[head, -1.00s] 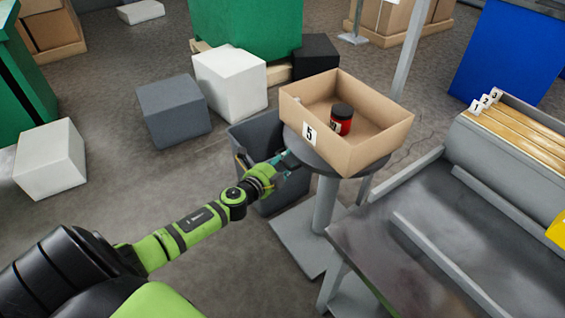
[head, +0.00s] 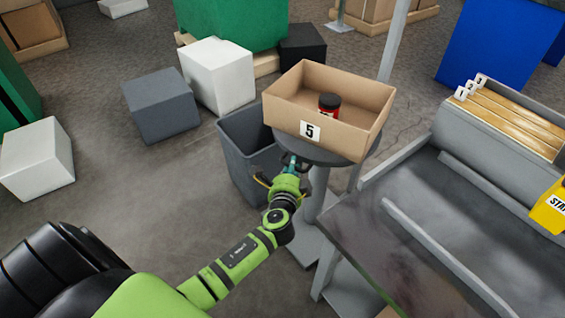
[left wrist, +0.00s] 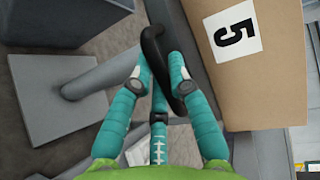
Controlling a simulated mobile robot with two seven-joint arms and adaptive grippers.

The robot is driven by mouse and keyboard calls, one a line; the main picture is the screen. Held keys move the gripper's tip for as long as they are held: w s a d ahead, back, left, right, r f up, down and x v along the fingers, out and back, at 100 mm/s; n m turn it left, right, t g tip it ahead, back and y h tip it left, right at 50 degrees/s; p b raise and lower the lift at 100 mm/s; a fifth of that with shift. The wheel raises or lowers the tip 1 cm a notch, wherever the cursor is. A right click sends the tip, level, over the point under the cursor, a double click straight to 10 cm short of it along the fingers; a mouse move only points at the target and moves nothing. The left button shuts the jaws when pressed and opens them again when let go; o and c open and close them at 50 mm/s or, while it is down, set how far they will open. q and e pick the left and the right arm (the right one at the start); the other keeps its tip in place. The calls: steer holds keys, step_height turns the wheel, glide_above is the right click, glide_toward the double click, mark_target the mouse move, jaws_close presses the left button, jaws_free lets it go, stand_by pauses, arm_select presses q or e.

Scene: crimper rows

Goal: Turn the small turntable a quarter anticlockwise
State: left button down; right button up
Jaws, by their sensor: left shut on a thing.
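The small turntable (head: 348,157) is a grey round disc on a grey pedestal, mostly covered by an open cardboard box (head: 352,134) with a "5" label. The label faces toward me. A dark red jar with a black lid (head: 329,106) stands in the box. My left gripper (head: 292,162) is at the disc's near left edge, below the label. In the left wrist view its teal fingers (left wrist: 162,82) are shut on a black looped handle (left wrist: 154,45), beside the box (left wrist: 268,85). My right gripper is not in view.
A dark grey bin (head: 236,165) stands close left of the pedestal. A grey metal bench (head: 420,235) is close on the right, with a rack of numbered wooden slats (head: 510,120). A grey block (head: 162,105) and white blocks (head: 218,75) stand on the floor behind.

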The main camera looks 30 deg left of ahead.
arm_select(q)
steer(key=shift+d, duration=0.3)
steer(key=c, duration=1.1)
jaws_free()
steer(key=shift+c, duration=0.2)
steer(key=v, duration=1.2)
